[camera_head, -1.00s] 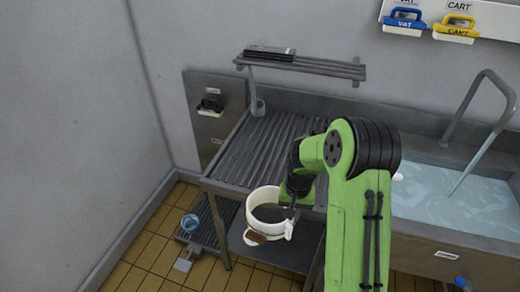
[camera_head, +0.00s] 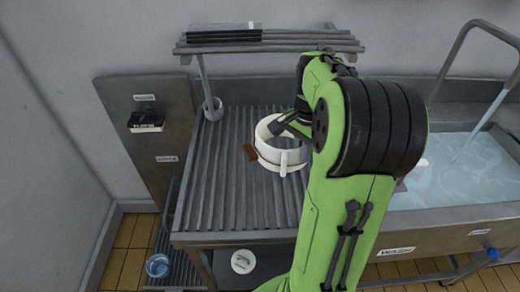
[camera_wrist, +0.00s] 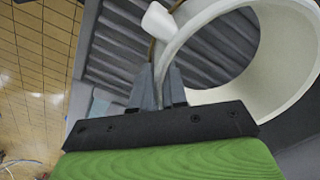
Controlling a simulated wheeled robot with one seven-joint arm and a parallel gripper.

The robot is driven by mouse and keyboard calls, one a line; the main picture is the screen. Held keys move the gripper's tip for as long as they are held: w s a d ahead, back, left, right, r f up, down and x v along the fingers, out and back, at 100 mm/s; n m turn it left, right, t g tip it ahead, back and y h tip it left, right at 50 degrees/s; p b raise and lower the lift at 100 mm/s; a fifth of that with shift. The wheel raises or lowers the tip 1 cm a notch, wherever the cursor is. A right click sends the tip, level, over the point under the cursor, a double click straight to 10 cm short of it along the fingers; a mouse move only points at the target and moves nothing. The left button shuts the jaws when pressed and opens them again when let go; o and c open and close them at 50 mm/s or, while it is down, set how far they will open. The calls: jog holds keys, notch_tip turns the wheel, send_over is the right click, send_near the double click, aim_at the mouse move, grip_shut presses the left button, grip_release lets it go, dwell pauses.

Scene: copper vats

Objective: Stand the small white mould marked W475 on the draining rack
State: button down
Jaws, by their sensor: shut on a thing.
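A small white ring-shaped mould (camera_head: 267,151) with a brown tag (camera_head: 250,152) is over the ribbed grey draining rack (camera_head: 215,195). I cannot read a W475 mark on it. My gripper (camera_head: 275,127) is shut on the mould's rim. In the wrist view, the jaws (camera_wrist: 160,92) pinch the thin wall of the mould (camera_wrist: 235,15), with a white lug beside them. The mould looks roughly upright in the head view, open at the top. I cannot tell whether its base touches the ribs.
A slatted wall shelf (camera_head: 320,44) hangs above the rack's back. A water-filled sink (camera_head: 465,165) with a tall tap is at the right. Ribs at the rack's left and front are bare.

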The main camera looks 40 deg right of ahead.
notch_tip(320, 180, down, 10)
jog(key=b, duration=0.3)
jog(key=shift+b, duration=0.3)
jog(key=shift+f, duration=0.1)
jog(key=c, duration=1.2)
grip_release()
jog(key=shift+o, duration=0.2)
